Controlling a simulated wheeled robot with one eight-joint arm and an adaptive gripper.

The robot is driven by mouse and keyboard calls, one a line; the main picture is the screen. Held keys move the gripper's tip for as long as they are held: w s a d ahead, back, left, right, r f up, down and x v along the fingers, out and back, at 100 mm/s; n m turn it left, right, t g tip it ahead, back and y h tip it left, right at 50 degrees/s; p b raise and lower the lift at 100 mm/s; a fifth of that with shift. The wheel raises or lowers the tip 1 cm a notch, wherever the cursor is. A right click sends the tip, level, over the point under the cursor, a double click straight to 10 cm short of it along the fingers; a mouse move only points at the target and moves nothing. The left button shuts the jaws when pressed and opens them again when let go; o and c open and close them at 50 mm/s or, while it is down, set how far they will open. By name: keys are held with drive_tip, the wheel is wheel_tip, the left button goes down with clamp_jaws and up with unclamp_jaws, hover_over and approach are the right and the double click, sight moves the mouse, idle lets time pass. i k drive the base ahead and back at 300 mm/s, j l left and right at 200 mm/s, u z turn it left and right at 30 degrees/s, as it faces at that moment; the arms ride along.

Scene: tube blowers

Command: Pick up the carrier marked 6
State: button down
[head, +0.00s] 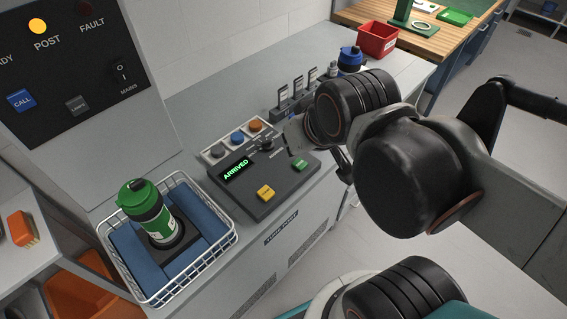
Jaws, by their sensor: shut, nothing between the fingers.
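A carrier with a green lid and a dark band (148,208) stands upright in the round opening of a blue-padded wire basket (222,246) at the lower left. It has a white label, but I cannot read a number on it. A second carrier with a blue lid (350,60) stands farther back on the counter, partly hidden by my arm. My gripper (290,148) is shut and empty over the far side of the control panel, to the right of the basket and apart from the green-lidded carrier. My wrist hides part of the gripper.
The control panel (262,172) shows a green "ARRIVED" display (236,168), with a yellow button (265,192) and a green button (300,164). Several upright tags in a rack (284,98) and a red bin (377,40) stand behind. A tall switch cabinet (75,135) stands behind the basket.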

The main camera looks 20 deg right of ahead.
sight(165, 232)
drive_tip(key=j+u, duration=0.1)
drive_tip(key=u, duration=1.1)
drive_tip(key=k+l+z, duration=0.45)
drive_tip(key=k, duration=0.15)
drive_tip(key=j, duration=0.1)
